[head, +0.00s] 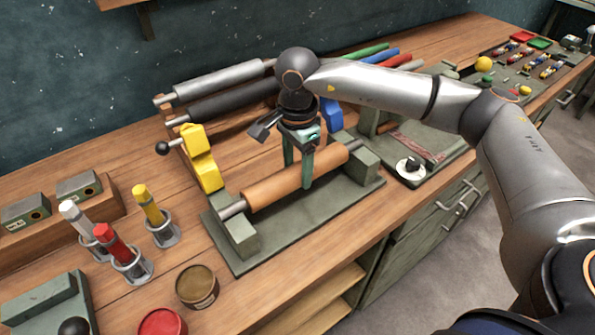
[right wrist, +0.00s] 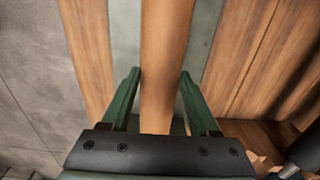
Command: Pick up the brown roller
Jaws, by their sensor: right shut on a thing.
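The brown roller (head: 275,184) lies across two end blocks on a green-grey base plate (head: 300,230) in the head view. Its metal shaft end rests on the left block. My right gripper (head: 306,182) points down over the roller, right of its middle, with its green fingers on either side of it. In the right wrist view the roller (right wrist: 165,60) runs between the two fingers of my right gripper (right wrist: 160,85). The right gripper is shut on the roller, which still sits at the height of the blocks. My left gripper is not in view.
A grey roller (head: 220,80) and a black roller (head: 235,100) lie in a rack behind. A yellow bracket (head: 202,155) stands close left. Red, white and yellow tubes in holders and two round tins (head: 197,287) stand at front left. A plate with a dial (head: 410,168) is at right.

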